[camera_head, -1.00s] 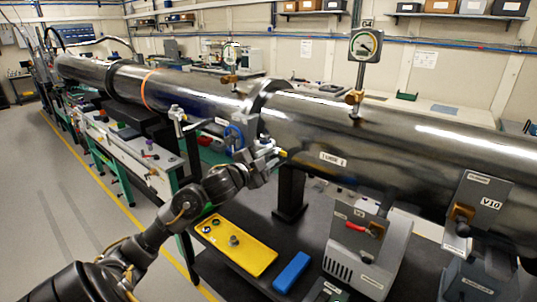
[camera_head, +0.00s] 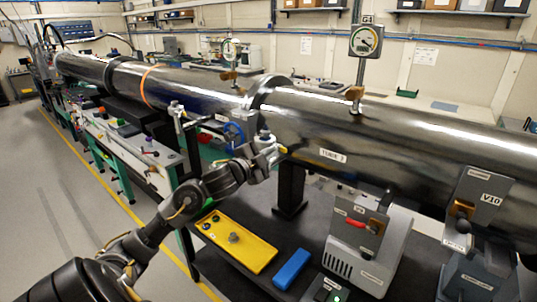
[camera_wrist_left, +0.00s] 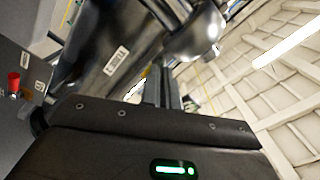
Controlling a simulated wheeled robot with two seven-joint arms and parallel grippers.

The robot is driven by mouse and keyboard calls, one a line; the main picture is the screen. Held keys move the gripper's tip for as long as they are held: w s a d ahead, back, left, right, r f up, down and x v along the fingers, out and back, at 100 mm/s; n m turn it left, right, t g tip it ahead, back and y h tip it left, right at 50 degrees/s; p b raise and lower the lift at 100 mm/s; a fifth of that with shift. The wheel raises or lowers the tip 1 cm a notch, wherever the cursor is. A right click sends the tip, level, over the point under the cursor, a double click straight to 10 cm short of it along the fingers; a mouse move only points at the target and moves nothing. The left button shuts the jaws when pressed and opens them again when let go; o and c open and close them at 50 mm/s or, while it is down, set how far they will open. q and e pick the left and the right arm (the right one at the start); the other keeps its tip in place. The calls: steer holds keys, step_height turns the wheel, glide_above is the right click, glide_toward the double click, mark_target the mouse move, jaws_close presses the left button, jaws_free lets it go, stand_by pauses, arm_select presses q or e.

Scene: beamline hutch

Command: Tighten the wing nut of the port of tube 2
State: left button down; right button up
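The steel tube with a label that seems to read TUBE 2 (camera_head: 400,140) runs across the right half of the head view. My left gripper (camera_head: 270,147) is at its near side, just below the large flange ring (camera_head: 268,92). A small pale fitting shows right at the fingers; I cannot make out the wing nut. In the left wrist view, my fingers (camera_wrist_left: 162,88) point toward a rounded shiny metal part (camera_wrist_left: 200,38), perhaps the port. Whether they touch or grip anything is unclear. My right gripper is not in view.
A yellow tray (camera_head: 238,243) with small parts and a blue block (camera_head: 291,269) lie on the dark bench below. A grey pump unit (camera_head: 368,250) with a red handle and a V10 valve box (camera_head: 483,200) stand to the right. A gauge (camera_head: 365,41) rises above the tube.

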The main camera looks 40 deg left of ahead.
arm_select(q)
steer(key=shift+f+m+b, duration=0.2)
steer(key=shift+m+b, duration=2.55)
steer(key=shift+m, duration=0.4)
steer(key=shift+f+m+b, duration=0.15)
steer(key=shift+m+b, duration=2.55)
steer(key=shift+m, duration=0.45)
steer(key=c, duration=2.1)
jaws_free()
steer(key=o, duration=0.5)
steer(key=shift+r, duration=0.1)
steer(key=shift+c, duration=0.2)
steer(key=shift+s, duration=0.15)
